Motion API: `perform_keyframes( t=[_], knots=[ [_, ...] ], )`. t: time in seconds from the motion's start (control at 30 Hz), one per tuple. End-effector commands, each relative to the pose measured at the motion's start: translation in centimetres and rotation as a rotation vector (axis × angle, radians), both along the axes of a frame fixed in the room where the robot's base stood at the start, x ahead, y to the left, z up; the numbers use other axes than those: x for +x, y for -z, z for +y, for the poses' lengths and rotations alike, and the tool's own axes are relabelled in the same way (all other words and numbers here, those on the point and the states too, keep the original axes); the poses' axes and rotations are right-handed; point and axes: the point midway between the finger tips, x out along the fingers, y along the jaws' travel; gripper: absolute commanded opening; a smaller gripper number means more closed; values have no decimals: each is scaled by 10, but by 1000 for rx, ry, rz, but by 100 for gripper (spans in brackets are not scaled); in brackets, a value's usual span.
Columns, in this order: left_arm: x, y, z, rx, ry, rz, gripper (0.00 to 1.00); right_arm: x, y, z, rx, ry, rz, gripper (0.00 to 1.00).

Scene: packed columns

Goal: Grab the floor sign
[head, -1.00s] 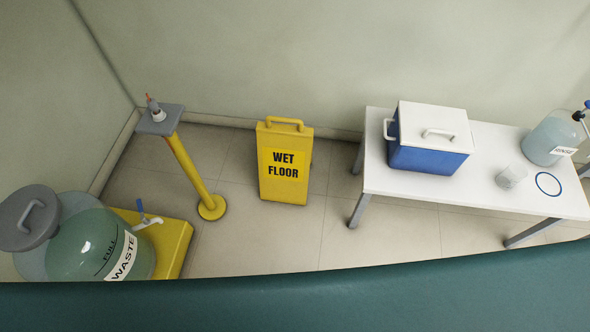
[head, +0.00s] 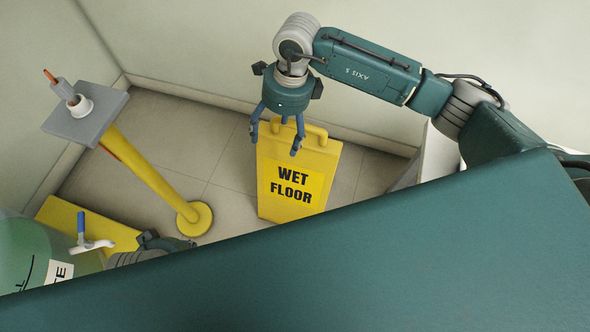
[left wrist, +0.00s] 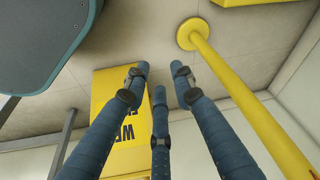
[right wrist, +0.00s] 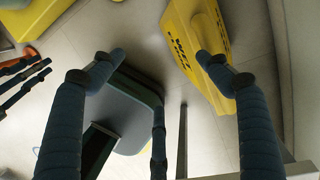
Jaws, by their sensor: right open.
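The yellow floor sign (head: 297,178), lettered WET FLOOR, stands upright on the floor with a loop handle on top. My right gripper (head: 276,143) is open, pointing down over the sign's top, its fingers spread in front of the handle, which they partly cover. I cannot tell whether they touch it. In the right wrist view the sign (right wrist: 197,30) shows at the upper right, with one finger across its edge. In the left wrist view my left gripper (left wrist: 160,70) has its fingers apart and empty, with the sign (left wrist: 105,85) behind them at the left.
A yellow post (head: 150,175) with a grey top plate stands left of the sign. A greenish waste jug (head: 30,250) and a yellow platform (head: 95,225) are at lower left. A wall is close behind the sign. The white table's end (head: 436,155) is at right, mostly hidden.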

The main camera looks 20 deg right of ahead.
Motion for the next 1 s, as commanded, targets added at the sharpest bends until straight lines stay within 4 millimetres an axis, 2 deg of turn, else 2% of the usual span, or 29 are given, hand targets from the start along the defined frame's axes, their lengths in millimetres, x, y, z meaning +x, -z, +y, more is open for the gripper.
perform_keyframes(
  t=[0.03,0.1,0.23,0.5,0.73,0.83,1.0],
  knots=[
    [0,-1,0,0,0,2,25,7,-3,-19,-61,9,-7,76],
    [0,-1,0,0,0,2,25,12,-5,-38,-125,15,-14,76],
    [0,-5,0,0,0,-2,25,15,0,-55,-184,21,-16,76],
    [-5,-29,1,-1,-1,-16,25,16,42,-55,-187,23,-15,76],
    [-8,-39,2,-1,-2,-19,25,16,55,-55,-185,22,-16,76],
    [-11,-48,2,-1,-2,-26,25,17,68,-56,-186,22,-14,76],
    [-11,-43,2,-1,-3,-25,25,18,94,-56,-185,22,-14,76]
  ],
)
